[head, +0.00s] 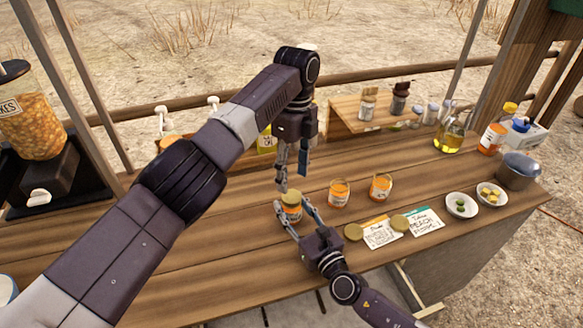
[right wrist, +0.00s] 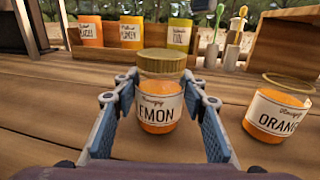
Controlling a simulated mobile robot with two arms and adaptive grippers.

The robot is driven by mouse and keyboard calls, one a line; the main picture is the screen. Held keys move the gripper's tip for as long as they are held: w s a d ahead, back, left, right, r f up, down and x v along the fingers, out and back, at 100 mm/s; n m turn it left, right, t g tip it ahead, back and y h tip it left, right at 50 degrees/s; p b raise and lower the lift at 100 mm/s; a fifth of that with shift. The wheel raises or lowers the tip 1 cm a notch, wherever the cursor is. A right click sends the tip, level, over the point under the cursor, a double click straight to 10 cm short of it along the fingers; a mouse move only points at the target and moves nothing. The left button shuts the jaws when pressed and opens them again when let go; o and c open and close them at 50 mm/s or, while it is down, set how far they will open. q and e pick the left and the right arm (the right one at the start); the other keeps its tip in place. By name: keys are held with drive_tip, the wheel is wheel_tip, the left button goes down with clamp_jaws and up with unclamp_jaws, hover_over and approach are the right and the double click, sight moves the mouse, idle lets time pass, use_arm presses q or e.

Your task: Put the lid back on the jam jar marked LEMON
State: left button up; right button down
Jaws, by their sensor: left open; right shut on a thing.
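The jam jar marked LEMON (right wrist: 158,108) stands upright on the wooden counter, with orange jam inside. A gold lid (right wrist: 162,62) sits on its mouth and looks level; I cannot tell if it is screwed down. The lid also shows in the head view (head: 291,197). My right gripper (right wrist: 160,112) is shut on the jar, one finger on each side; it reaches in from the lower right in the head view (head: 294,216). My left gripper (head: 290,180) is open and points down just above the lid, apparently empty.
An open jar marked ORANGE (right wrist: 281,112) and another open jar (head: 380,187) stand to the right. Two loose gold lids (head: 353,232) (head: 400,222) lie by the written cards (head: 381,233). Small bowls (head: 461,206) and a pot (head: 519,171) stand at the right end.

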use_arm(q)
drive_tip(key=n, duration=0.3)
drive_tip(key=shift+r, duration=0.1)
drive_tip(key=n, duration=0.5)
drive_tip(key=shift+r, duration=0.15)
drive_tip(key=n, duration=0.5)
drive_tip(key=shift+r, duration=0.15)
drive_tip(key=n, duration=0.3)
drive_tip(key=shift+r+n+t, duration=0.15)
drive_tip(key=shift+n+t, duration=0.15)
drive_tip(key=n, duration=0.3)
drive_tip(key=shift+s+r, duration=0.1)
drive_tip(key=n, duration=0.5)
drive_tip(key=shift+a+r, duration=0.1)
drive_tip(key=shift+r, duration=0.05)
drive_tip(key=n, duration=0.5)
drive_tip(key=shift+s+r, duration=0.1)
drive_tip(key=shift+r, duration=0.1)
drive_tip(key=n, duration=0.4)
drive_tip(key=shift+s+a+r+t, duration=0.1)
drive_tip(key=shift+t, duration=0.2)
